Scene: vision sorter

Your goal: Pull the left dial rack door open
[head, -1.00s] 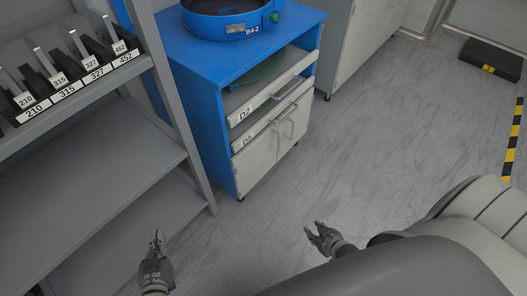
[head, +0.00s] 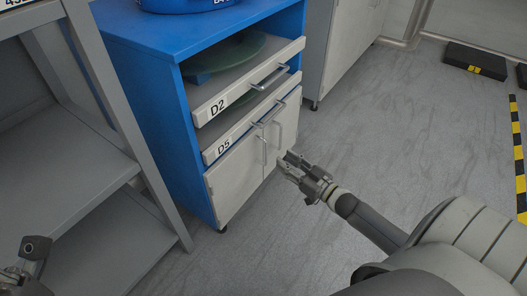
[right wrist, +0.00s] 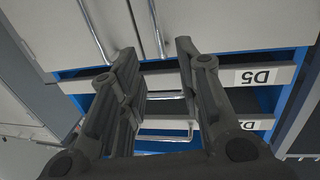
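The blue dial rack (head: 140,70) has two white doors below its drawers. Its left door (head: 232,188) looks shut, with an upright bar handle (head: 263,138) near the middle seam. The right door (head: 288,122) has a similar handle. My right gripper (head: 286,163) is open and empty, in front of the doors, low by the handles. The right wrist view is upside down: the left door (right wrist: 235,25) is at right, and its handle (right wrist: 157,30) lines up between my open fingers (right wrist: 148,62), apart from them. My left gripper (head: 30,262) is partly cut off at bottom left; its fingers are unclear.
Drawers D2 (head: 238,98) and D5 (head: 240,137) are above the doors. A grey shelf rack (head: 115,120) stands close on the left. Grey cabinets (head: 345,40) stand at right behind.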

